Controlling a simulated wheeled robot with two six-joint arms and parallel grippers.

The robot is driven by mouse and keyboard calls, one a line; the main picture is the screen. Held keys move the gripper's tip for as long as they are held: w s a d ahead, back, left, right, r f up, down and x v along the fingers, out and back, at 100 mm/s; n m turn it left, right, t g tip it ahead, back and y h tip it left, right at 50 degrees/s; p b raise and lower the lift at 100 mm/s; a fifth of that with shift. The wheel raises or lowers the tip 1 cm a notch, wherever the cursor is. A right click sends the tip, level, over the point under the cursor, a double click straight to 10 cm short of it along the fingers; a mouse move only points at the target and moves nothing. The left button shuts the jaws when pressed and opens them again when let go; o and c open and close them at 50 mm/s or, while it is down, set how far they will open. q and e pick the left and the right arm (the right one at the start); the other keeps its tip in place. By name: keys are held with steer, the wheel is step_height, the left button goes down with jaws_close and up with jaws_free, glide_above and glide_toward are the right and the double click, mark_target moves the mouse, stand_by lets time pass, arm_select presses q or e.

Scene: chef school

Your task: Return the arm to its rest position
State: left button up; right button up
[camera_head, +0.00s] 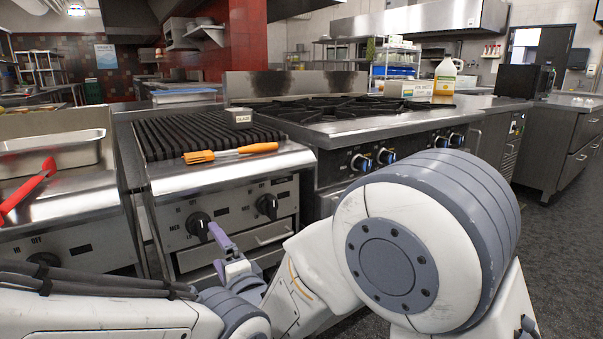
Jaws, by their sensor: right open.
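My right arm reaches in from the lower right, with its large white and grey joint filling the front right. My right gripper (217,247), with purple fingers, is open and empty. It shows in front of the charbroiler's (232,205) front panel, near the knobs and below the cooktop's front edge. My left arm shows as a white link with black cables along the bottom left. My left gripper is not to be made out.
Red tongs (27,190) rest on the left griddle. A gas range (340,127), a box (432,91) and a jug (445,76) stand behind. Open floor lies right.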

mark_target(203, 231)
steer(key=b+x, duration=0.2)
steer(key=x, duration=0.8)
steer(key=shift+w+a+f, duration=0.1)
steer(key=shift+w+a, duration=0.1)
steer(key=shift+a, duration=0.05)
steer(key=shift+r+n+p, duration=0.35)
steer(key=shift+n+p, duration=0.75)
steer(key=n+p, duration=0.2)
steer(key=n, duration=0.2)
steer(key=shift+a+p, duration=0.1)
steer(key=shift+p, duration=0.25)
steer(key=n+p, duration=0.2)
steer(key=n, duration=0.2)
steer(key=shift+r+n, duration=0.1)
steer(key=shift+n, duration=0.3)
steer(key=n+p, duration=0.3)
steer(key=n, duration=0.2)
steer(key=shift+s+a, duration=0.1)
steer(key=n+p, duration=0.1)
steer(key=n, duration=0.2)
steer(key=shift+n+p, duration=0.3)
steer(key=shift+n, duration=0.3)
steer(key=shift+s+f, duration=0.1)
steer(key=shift+f, duration=0.15)
